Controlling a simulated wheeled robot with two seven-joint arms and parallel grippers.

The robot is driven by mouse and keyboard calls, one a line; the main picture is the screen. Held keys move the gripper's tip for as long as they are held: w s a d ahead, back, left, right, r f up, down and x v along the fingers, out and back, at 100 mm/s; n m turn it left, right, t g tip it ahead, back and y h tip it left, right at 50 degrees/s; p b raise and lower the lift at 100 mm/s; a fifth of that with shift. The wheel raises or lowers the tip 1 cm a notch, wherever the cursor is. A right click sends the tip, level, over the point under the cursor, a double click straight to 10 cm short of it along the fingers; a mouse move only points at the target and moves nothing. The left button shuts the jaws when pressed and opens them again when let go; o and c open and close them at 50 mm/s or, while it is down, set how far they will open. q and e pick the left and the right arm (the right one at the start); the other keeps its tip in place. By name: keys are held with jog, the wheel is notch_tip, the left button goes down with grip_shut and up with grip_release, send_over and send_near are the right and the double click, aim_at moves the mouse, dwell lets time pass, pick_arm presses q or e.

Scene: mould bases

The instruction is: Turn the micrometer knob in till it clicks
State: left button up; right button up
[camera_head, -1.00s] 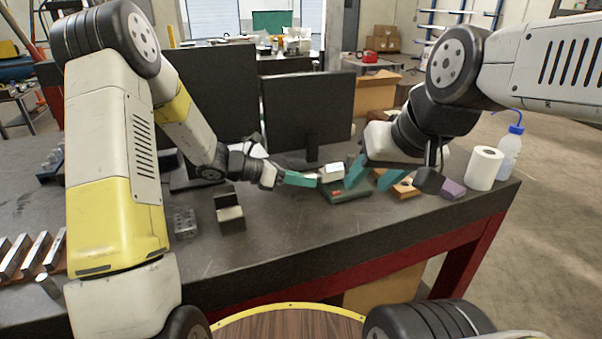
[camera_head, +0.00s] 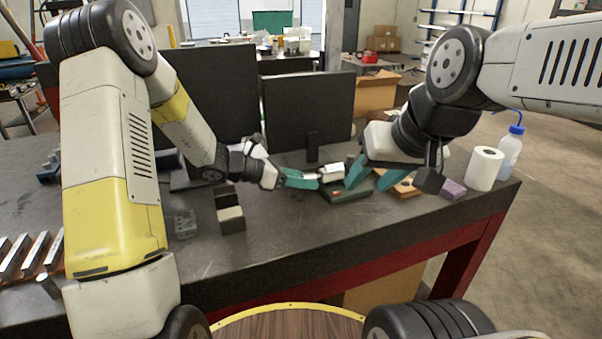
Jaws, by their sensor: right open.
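The micrometer appears as a small pale body (camera_head: 331,172) at a dark green base (camera_head: 350,194) on the bench. A small silvery piece, apparently its knob (camera_head: 310,177), lies to its left, among the teal fingertips of my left gripper (camera_head: 303,180). Those fingers reach in from the left; whether they press on the knob is too small to tell. My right gripper (camera_head: 373,179) is open, its teal fingers spread above and right of the green base. Its left finger overlaps the base in the picture, and I cannot tell whether it touches.
An orange-brown block (camera_head: 404,189), a purple block (camera_head: 453,189), a white roll (camera_head: 484,168) and a bottle (camera_head: 509,152) stand to the right. Dark monitors (camera_head: 307,108) stand behind. A black block (camera_head: 230,216) and a grey block (camera_head: 185,223) lie left. The bench front is clear.

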pick_arm(q)
jog(key=v, duration=0.7)
jog(key=shift+s+a+r, duration=0.15)
jog(key=shift+a, duration=0.2)
